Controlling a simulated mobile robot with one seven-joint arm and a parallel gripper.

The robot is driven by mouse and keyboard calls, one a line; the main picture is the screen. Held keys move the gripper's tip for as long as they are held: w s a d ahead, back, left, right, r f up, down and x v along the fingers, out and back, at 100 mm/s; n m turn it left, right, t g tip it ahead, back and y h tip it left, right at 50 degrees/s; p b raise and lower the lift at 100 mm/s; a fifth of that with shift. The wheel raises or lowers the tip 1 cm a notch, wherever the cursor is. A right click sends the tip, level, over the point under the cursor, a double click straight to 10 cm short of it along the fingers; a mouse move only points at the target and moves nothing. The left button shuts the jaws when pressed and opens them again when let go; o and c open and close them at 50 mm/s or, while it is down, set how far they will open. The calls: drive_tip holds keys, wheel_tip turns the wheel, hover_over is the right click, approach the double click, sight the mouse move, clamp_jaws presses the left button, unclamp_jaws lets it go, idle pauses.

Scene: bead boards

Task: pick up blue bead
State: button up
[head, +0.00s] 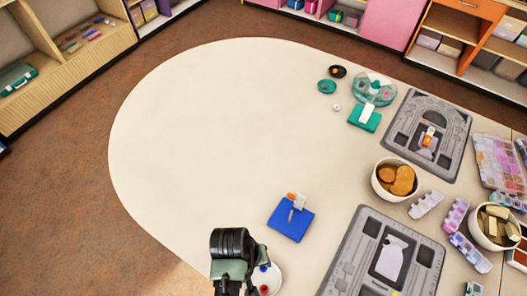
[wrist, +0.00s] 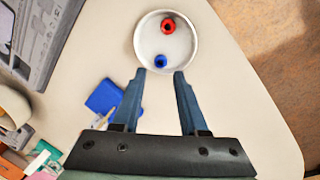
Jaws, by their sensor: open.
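The blue bead (wrist: 160,61) lies in a round white dish (wrist: 193,55), near the dish side closest to my gripper in the wrist view. A red bead (wrist: 168,25) lies in the same dish, toward its far side. My gripper (wrist: 160,73) is open and empty. In the wrist view its two fingertips lie either side of the line to the blue bead, just short of it; the height gap is not clear. In the head view the blue bead (head: 263,268) and the red bead (head: 264,289) show beside my arm, which covers part of the dish (head: 277,281).
A blue block (head: 290,221) with a peg and a small orange-and-white item stands behind the dish. A grey bead board (head: 346,262) lies to the right. A bowl (head: 377,187), pill-type boxes and another board (head: 400,128) fill the right side. The table's left half is clear.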

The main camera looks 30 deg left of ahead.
sight(262, 268)
drive_tip(key=shift+w+d+f, duration=0.15)
drive_tip(key=shift+d+f, duration=0.05)
drive_tip(key=shift+f, duration=1.15)
drive_tip(key=shift+w+d+f, duration=0.1)
drive_tip(key=shift+d+f, duration=0.05)
drive_tip(key=shift+f, duration=1.15)
clamp_jaws()
